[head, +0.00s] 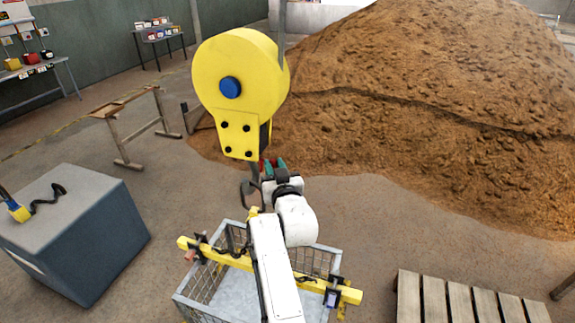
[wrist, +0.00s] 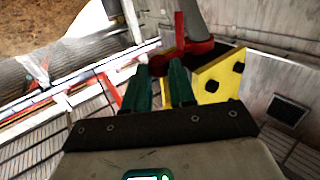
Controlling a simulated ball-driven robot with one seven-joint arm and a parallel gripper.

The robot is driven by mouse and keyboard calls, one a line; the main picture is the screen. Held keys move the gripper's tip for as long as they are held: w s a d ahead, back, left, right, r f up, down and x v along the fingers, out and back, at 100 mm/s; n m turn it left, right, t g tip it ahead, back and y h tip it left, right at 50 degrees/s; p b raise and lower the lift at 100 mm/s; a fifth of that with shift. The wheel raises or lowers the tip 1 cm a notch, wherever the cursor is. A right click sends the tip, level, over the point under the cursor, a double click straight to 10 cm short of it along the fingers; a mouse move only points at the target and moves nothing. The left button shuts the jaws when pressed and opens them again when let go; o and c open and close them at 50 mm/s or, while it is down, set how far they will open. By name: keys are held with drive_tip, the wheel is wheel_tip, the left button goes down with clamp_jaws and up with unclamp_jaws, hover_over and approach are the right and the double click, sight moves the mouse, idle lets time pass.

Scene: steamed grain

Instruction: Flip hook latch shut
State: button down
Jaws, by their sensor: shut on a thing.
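The yellow hook block (head: 235,85) with a blue round cap hangs above the cage in the head view. Its dark hook (head: 246,190) hangs below it, partly hidden by my arm. My gripper (head: 270,163) is at the hook's upper part, just under the block. In the wrist view, my green fingertips (wrist: 160,72) are closed on the red hook latch (wrist: 161,61). A yellow plate of the block (wrist: 220,74) is just right of the fingers. The latch is mostly hidden in the head view, and I cannot tell whether it meets the hook tip.
A wire cage (head: 188,304) with a yellow lifting beam (head: 348,294) and chains stands below the hook. A grey box (head: 100,235) is at the left, a wooden pallet (head: 460,298) at the lower right. A brown grain heap (head: 430,80) fills the back right.

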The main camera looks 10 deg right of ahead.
drive_tip(key=shift+d, duration=0.15)
idle(0.3)
drive_tip(key=c, duration=0.9)
unclamp_jaws()
drive_tip(key=shift+s+d+b, duration=0.2)
drive_tip(key=shift+s+d, duration=0.05)
drive_tip(key=shift+s, duration=1.55)
drive_tip(key=shift+s+d+b, duration=0.2)
drive_tip(key=shift+s, duration=1.55)
drive_tip(key=shift+s+d+b, duration=0.2)
drive_tip(key=shift+s+d, duration=0.05)
drive_tip(key=shift+s, duration=1.55)
drive_tip(key=shift+c, duration=0.4)
